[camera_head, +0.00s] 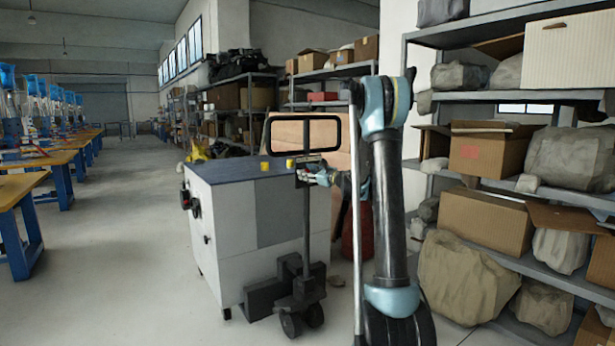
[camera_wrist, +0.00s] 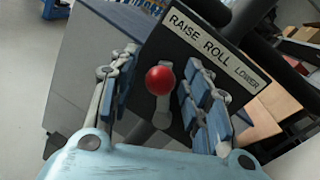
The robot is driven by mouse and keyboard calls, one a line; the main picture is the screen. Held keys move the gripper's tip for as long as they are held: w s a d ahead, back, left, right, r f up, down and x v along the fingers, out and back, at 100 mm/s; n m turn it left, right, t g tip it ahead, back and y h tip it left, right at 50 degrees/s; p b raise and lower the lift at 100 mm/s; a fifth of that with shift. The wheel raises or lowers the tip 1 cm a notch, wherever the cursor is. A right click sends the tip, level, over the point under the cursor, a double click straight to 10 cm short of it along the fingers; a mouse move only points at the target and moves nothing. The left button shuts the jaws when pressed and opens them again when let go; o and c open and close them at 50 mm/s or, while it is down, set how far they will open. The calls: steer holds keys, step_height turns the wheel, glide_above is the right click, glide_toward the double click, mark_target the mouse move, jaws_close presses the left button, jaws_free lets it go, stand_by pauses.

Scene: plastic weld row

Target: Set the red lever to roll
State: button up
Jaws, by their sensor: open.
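The red lever's round knob (camera_wrist: 159,80) shows in the wrist view on a short grey stem, in front of a dark panel. A pale label (camera_wrist: 212,46) above it reads RAISE, ROLL, LOWER. I cannot tell exactly which word the lever lines up with. My gripper (camera_wrist: 158,92) is open, one finger on each side of the knob, with gaps visible on both sides. In the head view my gripper (camera_head: 316,174) is at the control head below the black loop handle (camera_head: 304,117) of an upright wheeled truck. The knob is too small to make out there.
A grey cabinet (camera_head: 225,222) with a dark top stands directly behind the truck's pole. Yellow caps (camera_head: 291,163) sit on its top. Shelves with boxes (camera_head: 487,221) and sacks fill the right side. The floor (camera_head: 110,260) at left is clear, beyond it workbenches (camera_head: 58,160).

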steer(key=shift+c, duration=0.5)
steer(key=c, duration=0.9)
jaws_close()
steer(key=shift+a, duration=0.15)
